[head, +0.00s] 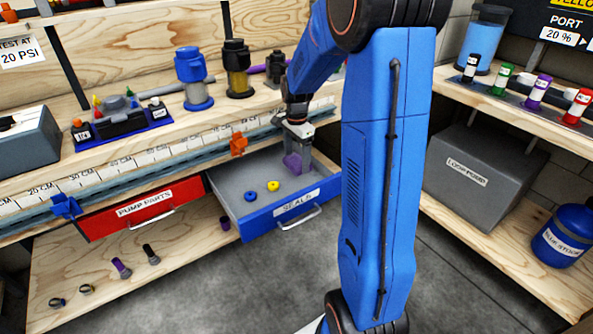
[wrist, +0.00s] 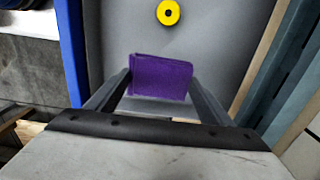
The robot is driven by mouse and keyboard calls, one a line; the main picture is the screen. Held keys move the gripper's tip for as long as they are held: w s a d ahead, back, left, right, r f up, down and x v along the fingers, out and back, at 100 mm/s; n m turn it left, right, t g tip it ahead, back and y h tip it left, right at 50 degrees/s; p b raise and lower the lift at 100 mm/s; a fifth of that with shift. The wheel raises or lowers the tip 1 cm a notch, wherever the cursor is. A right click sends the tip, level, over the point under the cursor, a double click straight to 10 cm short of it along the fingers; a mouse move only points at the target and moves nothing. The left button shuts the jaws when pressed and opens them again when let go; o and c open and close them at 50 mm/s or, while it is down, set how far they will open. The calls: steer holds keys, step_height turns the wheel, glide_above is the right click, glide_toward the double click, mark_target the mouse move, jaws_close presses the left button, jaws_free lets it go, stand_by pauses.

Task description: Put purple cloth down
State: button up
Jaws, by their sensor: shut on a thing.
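The purple cloth (wrist: 161,77) is a folded rectangle between my gripper's fingers in the wrist view. It also shows in the head view (head: 292,163), at the back right of the open drawer marked SEALS (head: 297,205). My gripper (wrist: 158,88) is shut on the cloth. In the head view my gripper (head: 294,150) points down into the drawer. Whether the cloth touches the drawer floor cannot be told. My blue arm hides part of the drawer's right side.
The drawer also holds a yellow ring (head: 273,185) and a blue ring (head: 250,196). A red drawer marked PUMP PARTS (head: 138,210) is to its left. An orange clip (head: 238,145) and a blue clip (head: 66,207) sit on the rail above. Open floor lies in front.

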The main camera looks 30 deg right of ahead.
steer(key=shift+f, duration=2.55)
steer(key=o, duration=1.1)
